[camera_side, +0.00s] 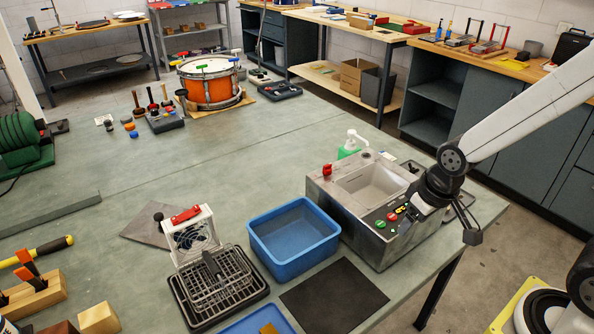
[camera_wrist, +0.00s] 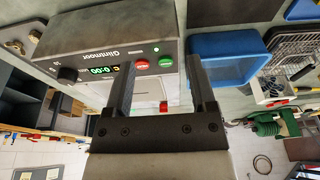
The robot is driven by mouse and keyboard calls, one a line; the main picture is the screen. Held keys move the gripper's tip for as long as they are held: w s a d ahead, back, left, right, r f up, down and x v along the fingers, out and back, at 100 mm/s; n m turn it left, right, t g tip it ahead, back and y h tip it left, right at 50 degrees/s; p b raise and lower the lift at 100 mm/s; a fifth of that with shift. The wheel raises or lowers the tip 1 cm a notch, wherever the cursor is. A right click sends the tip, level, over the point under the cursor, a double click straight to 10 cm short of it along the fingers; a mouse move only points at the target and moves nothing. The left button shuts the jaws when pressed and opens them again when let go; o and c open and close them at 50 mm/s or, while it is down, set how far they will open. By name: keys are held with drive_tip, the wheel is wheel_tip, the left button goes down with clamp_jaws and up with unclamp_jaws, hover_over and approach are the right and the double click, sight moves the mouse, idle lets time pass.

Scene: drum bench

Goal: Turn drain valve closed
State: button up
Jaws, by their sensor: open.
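A grey tank unit (camera_side: 385,245) with an open basin (camera_side: 375,186) stands at the table's right edge. A red knob (camera_side: 327,170) sits on its far left corner; I cannot tell whether this is the drain valve. In the wrist view its front panel (camera_wrist: 110,45) shows a green-lit display (camera_wrist: 103,84), a black knob (camera_wrist: 68,75), a red button (camera_wrist: 141,65) and a green button (camera_wrist: 165,61). My gripper (camera_side: 408,212) is over the panel end of the unit. Its fingers (camera_wrist: 158,62) are open and apart, with nothing held between them.
A dark mat (camera_side: 333,296) lies in front. A green soap bottle (camera_side: 350,146) stands behind the unit. The table's middle (camera_side: 200,150) is mostly clear.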

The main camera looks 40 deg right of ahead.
drive_tip(key=w+d+r+m, duration=0.1)
drive_tip(key=w+r+m, duration=0.2)
drive_tip(key=w+m, duration=0.85)
drive_tip(key=m+g, duration=0.2)
drive_tip(key=m, duration=0.2)
hover_over(328, 165)
drive_tip(key=shift+s+d, duration=0.1)
drive_tip(key=shift+s, duration=0.1)
drive_tip(key=shift+f, duration=0.1)
drive_tip(key=shift+w+f, duration=0.15)
drive_tip(key=shift+f, duration=1.75)
drive_tip(key=shift+w+f, duration=0.1)
drive_tip(key=shift+f, duration=1.8)
clamp_jaws()
